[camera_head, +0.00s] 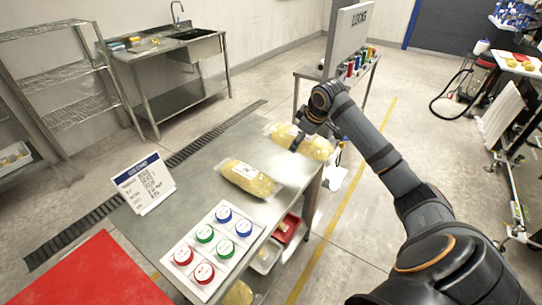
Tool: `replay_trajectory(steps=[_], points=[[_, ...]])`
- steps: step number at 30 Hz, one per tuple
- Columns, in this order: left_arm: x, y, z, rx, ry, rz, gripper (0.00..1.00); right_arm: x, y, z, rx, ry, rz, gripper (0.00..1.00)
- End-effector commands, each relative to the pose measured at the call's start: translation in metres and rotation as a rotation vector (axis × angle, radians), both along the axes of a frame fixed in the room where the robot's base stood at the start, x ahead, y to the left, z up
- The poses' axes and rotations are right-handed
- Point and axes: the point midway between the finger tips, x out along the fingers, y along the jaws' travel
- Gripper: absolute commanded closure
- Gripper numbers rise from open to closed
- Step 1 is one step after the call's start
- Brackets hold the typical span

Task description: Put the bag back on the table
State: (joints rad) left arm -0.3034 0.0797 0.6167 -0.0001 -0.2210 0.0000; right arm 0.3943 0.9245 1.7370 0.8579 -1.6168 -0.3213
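A clear bag of yellow contents (317,148) is at the far right end of the steel table (205,165). My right gripper (312,137) is at this bag from above, with a dark finger across its front. Whether the fingers are closed on it, and whether the bag rests on the table or hangs just over its edge, I cannot tell. A second similar bag with a white label (247,178) lies on the middle of the table, apart from the gripper. My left gripper is not in view.
A white tray with red, green and blue round lids (213,242) and a sign (145,183) stand on the table. A red surface (90,275) is at the lower left. A red bin (287,228) sits below the table's right edge. Bare steel lies around the labelled bag.

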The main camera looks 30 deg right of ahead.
Motion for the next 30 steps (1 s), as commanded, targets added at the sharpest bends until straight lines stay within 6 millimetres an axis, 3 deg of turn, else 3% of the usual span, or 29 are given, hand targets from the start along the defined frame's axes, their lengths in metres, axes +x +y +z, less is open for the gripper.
replay_trajectory(steps=[10,15,19,26,30], points=[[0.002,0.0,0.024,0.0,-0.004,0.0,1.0,0.082,0.023,-0.032,0.01,0.0,0.005,0.8],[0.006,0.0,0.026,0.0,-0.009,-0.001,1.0,0.111,0.028,-0.07,0.005,0.002,0.006,0.8],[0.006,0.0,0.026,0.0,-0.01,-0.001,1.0,0.124,0.029,-0.086,0.001,0.0,0.004,0.8],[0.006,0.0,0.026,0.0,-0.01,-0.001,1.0,0.129,0.03,-0.093,0.001,-0.001,0.005,0.8],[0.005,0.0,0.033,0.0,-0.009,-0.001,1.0,0.13,0.03,-0.112,0.0,0.003,0.004,0.8]])
